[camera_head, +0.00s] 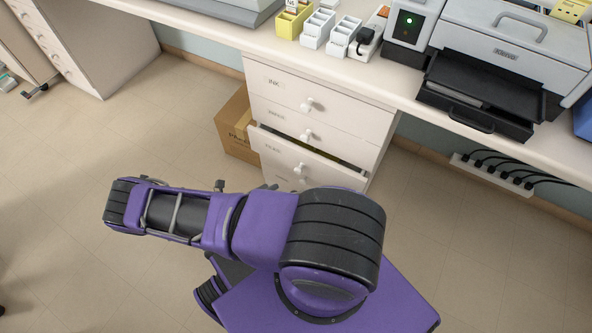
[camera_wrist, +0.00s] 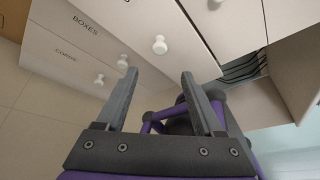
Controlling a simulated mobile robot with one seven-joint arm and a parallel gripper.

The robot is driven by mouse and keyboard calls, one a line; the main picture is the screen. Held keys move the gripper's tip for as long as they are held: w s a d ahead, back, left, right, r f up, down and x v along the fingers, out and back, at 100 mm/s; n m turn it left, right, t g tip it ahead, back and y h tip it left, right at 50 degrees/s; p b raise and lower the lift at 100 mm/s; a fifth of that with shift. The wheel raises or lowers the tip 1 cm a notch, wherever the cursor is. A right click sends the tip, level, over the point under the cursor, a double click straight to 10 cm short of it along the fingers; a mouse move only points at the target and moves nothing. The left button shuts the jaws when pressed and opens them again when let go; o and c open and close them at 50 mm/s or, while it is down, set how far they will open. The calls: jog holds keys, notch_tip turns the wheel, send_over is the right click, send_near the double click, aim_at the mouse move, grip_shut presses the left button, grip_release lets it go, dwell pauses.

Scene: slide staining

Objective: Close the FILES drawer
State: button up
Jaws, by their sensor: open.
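The FILES drawer (camera_head: 315,165) is the third one down in the white drawer unit under the counter. It is partly pulled out, with a dark gap above its front and a white round knob (camera_head: 300,168). In the wrist view my gripper (camera_wrist: 159,73) is open, with nothing between its two grey fingers. A large white knob (camera_wrist: 160,45), seemingly the FILES one, shows just beyond the fingertips, apart from them. My gripper's fingers are hidden behind my purple arm in the head view.
The INK drawer (camera_head: 290,88) and the drawer below it look shut. The BOXES drawer (camera_wrist: 65,40) and another lie lower. A cardboard box (camera_head: 237,125) stands left of the unit. A cabled power strip (camera_head: 490,175) is at right.

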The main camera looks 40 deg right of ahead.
aim_at(297, 172)
jog(key=x, duration=1.4)
jog(key=shift+d+f, duration=0.1)
jog(key=shift+d, duration=0.25)
grip_shut()
dwell(0.6)
